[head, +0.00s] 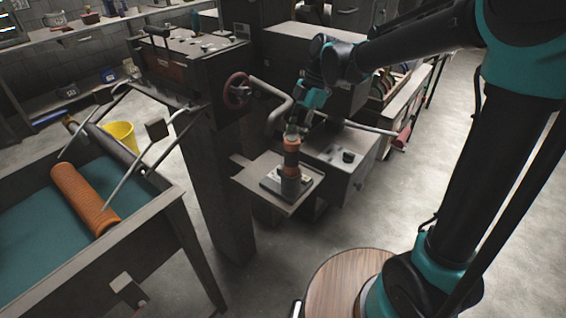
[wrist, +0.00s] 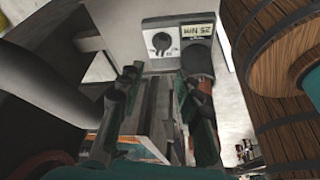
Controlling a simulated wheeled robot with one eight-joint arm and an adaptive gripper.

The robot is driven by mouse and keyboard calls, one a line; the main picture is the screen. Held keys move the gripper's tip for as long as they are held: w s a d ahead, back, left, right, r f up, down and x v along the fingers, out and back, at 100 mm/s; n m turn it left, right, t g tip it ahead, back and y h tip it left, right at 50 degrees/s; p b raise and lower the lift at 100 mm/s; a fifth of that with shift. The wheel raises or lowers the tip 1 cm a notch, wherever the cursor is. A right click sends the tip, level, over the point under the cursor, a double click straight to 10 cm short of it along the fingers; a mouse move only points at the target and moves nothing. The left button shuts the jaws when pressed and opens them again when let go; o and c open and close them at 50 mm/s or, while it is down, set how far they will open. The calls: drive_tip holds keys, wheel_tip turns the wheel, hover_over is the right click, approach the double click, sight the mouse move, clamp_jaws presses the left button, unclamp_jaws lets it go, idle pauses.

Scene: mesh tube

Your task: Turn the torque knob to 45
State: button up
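The torque knob (wrist: 162,41) is a small round dark knob on a pale panel at the top of the wrist view. A label beside it (wrist: 197,30) reads 25 Nm. An orange and grey upright tool (head: 291,160) stands by the panel in the head view; its grey part (wrist: 197,60) shows below the label in the wrist view. My gripper (wrist: 160,85) is open, with its two fingers apart and the knob beyond the tips, not touched. The right finger partly hides the tool. In the head view my gripper (head: 298,132) is above the tool, its fingers hard to make out.
The tool stands on a small shelf (head: 245,181) fixed to a dark machine. A red-gripped lever (head: 402,138) and a bent grey tube (head: 279,113) are near the arm. A trough holds an orange mesh tube (head: 85,200) at left. Open floor lies in front.

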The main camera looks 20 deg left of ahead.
drive_tip(key=x, duration=1)
drive_tip(key=shift+s, duration=0.1)
drive_tip(key=shift+c, duration=0.4)
clamp_jaws()
